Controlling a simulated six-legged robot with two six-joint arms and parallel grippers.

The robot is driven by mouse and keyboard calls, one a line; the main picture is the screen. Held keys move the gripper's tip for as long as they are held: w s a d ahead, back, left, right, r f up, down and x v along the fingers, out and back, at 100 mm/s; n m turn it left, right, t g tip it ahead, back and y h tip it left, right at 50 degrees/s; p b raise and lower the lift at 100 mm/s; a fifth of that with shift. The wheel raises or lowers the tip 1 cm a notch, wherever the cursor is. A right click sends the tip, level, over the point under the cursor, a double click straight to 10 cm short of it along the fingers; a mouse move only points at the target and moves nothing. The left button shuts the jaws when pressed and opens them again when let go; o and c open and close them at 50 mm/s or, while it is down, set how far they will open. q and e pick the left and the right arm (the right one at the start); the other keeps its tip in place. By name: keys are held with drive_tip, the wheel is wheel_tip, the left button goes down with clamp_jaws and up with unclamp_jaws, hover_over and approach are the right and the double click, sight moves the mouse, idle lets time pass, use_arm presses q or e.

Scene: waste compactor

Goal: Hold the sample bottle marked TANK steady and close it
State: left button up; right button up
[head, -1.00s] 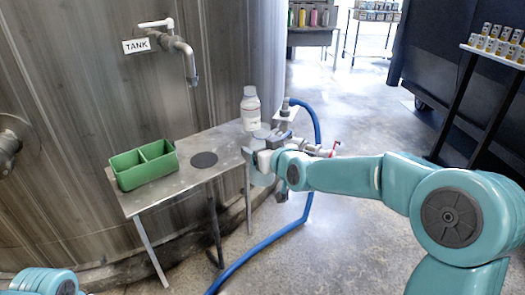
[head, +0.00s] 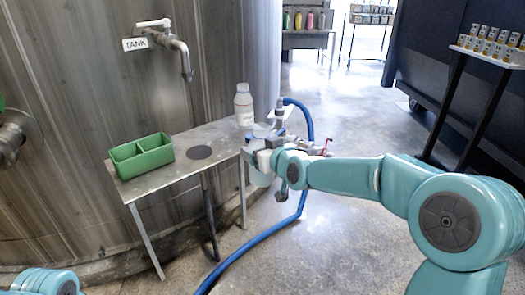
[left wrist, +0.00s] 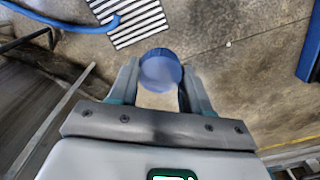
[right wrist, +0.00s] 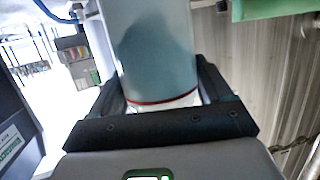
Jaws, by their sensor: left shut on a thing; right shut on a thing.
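My right gripper (head: 264,153) is shut on a wide, clear bottle (head: 261,178) beside the right end of the metal table. In the right wrist view the bottle (right wrist: 158,50) fills the space between the fingers (right wrist: 160,95); it looks greyish-blue with a red line near the jaws. No TANK mark is readable on it. My left gripper (left wrist: 158,90) is shut on a round blue cap (left wrist: 160,66), held over the floor in the left wrist view. The left gripper is outside the head view. Whether the bottle's mouth is covered is unclear.
The metal table (head: 170,178) carries a green two-part tray (head: 142,158), a dark disc (head: 199,152) and a white labelled bottle (head: 244,108). A tap (head: 178,43) and TANK sign (head: 135,44) are on the tank wall. A blue hose (head: 255,250) runs across the floor.

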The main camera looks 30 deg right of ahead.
drive_tip(key=shift+r, duration=0.1)
drive_tip(key=o, duration=0.6)
drive_tip(key=shift+w, duration=0.1)
drive_tip(key=c, duration=0.7)
drive_tip(key=shift+o, duration=0.2)
